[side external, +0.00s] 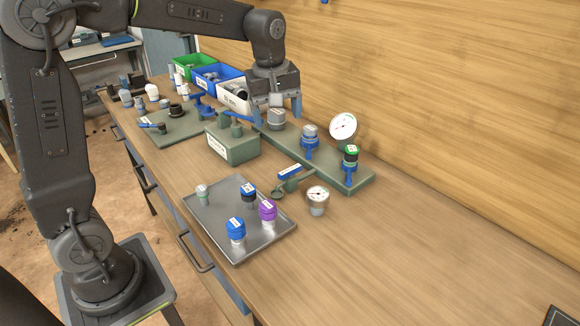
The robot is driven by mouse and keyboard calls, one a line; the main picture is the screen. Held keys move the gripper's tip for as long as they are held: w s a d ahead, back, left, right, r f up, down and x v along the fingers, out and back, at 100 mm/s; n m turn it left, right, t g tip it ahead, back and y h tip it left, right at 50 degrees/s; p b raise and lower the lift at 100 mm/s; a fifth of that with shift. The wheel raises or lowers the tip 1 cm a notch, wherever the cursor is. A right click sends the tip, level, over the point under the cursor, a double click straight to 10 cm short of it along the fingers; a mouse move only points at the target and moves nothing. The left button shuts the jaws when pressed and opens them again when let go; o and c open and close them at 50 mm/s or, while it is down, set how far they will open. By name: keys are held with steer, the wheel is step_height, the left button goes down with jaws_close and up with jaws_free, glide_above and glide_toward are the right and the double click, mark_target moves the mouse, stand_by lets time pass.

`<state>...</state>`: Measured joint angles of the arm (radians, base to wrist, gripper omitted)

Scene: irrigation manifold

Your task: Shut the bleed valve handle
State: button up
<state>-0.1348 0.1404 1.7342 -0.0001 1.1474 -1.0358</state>
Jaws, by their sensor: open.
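My gripper (277,110) is open, pointing down over the far half of the long green manifold plate (340,180). Its two blue fingers stand apart on either side of a grey capped fitting (277,119); I cannot tell whether they touch it. A blue lever handle with a white label (290,172) sticks out at the plate's front side, above a dark green round part. Another blue lever (147,125) lies on a separate green board (180,136) at the left. The labels are too small to read, so I cannot tell which lever is the bleed valve handle.
Blue-based fittings (309,143) and a white-faced gauge (343,126) stand on or behind the plate. A green block (232,147), a small gauge (317,200) and a metal tray (212,220) with several caps lie in front. Bins (217,76) stand behind.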

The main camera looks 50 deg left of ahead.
mark_target(290, 169)
steer(key=o, duration=0.4)
steer(key=w+a+f+n+g, duration=0.1)
steer(key=w+a+f+n, duration=0.1)
steer(key=w+f+n, duration=0.1)
steer(key=shift+w+a+f+n, duration=0.25)
steer(key=shift+w+f+n, duration=0.25)
steer(key=shift+w, duration=0.7)
steer(key=f, duration=1.4)
steer(key=shift+w+a+f, duration=0.15)
steer(key=shift+w+f, duration=0.1)
steer(key=shift+w, duration=0.05)
steer(key=shift+c, duration=0.5)
steer(key=c, duration=0.8)
